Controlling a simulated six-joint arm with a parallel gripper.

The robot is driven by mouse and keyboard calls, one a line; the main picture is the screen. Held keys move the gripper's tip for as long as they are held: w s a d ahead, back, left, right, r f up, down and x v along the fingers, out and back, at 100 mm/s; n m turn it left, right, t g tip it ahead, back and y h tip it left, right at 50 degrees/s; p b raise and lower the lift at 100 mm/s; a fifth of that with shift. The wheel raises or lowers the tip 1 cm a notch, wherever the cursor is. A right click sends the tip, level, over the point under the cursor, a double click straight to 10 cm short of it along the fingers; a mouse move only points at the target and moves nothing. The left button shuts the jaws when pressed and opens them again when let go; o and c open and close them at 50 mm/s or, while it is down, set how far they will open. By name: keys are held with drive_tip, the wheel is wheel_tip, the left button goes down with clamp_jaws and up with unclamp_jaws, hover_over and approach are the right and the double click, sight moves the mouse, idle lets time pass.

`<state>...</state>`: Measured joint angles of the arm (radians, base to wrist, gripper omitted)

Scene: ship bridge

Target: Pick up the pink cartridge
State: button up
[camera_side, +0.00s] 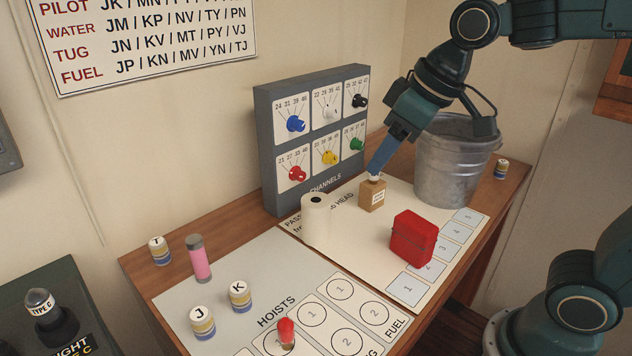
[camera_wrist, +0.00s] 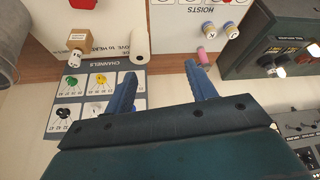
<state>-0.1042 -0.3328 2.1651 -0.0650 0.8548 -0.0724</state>
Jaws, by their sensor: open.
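The pink cartridge (camera_side: 200,262) stands upright with a grey cap, on the left part of the table beside the grey hoists sheet's edge. It also shows small in the wrist view (camera_wrist: 202,54), just beyond the tip of the right-hand finger. My gripper (camera_side: 377,172) is up and to the right of it in the side view, well apart from it. The blue fingers appear just above or in front of a small brown box; I cannot tell the depth. In the wrist view my gripper (camera_wrist: 162,72) is open, with nothing between its fingers.
A white roll (camera_side: 316,222), the brown box (camera_side: 372,197), a red case (camera_side: 413,240) and a metal bucket (camera_side: 446,170) stand to the right. The channels panel (camera_side: 268,150) rises behind. Banded canisters J (camera_side: 203,323), K (camera_side: 240,297) and T (camera_side: 160,251) are near the cartridge.

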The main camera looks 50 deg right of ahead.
drive_tip(key=w+a+f+n+y, duration=0.1)
drive_tip(key=w+a, duration=0.3)
drive_tip(key=w, duration=0.3)
drive_tip(key=w+a+f+n, duration=0.2)
drive_tip(key=w+a, duration=0.2)
drive_tip(key=w, duration=0.3)
drive_tip(key=n+g, duration=0.2)
approach(198, 238)
drive_tip(key=shift+w+d+f+n+y, duration=0.1)
drive_tip(key=shift+d+f+n+y, duration=0.15)
drive_tip(key=shift+f+y, duration=0.3)
drive_tip(key=shift+x, duration=4.25)
drive_tip(key=shift+f, duration=0.15)
drive_tip(key=shift+x, duration=2.45)
drive_tip(key=shift+d, duration=0.1)
drive_tip(key=shift+c, duration=0.5)
drive_tip(key=c, duration=1)
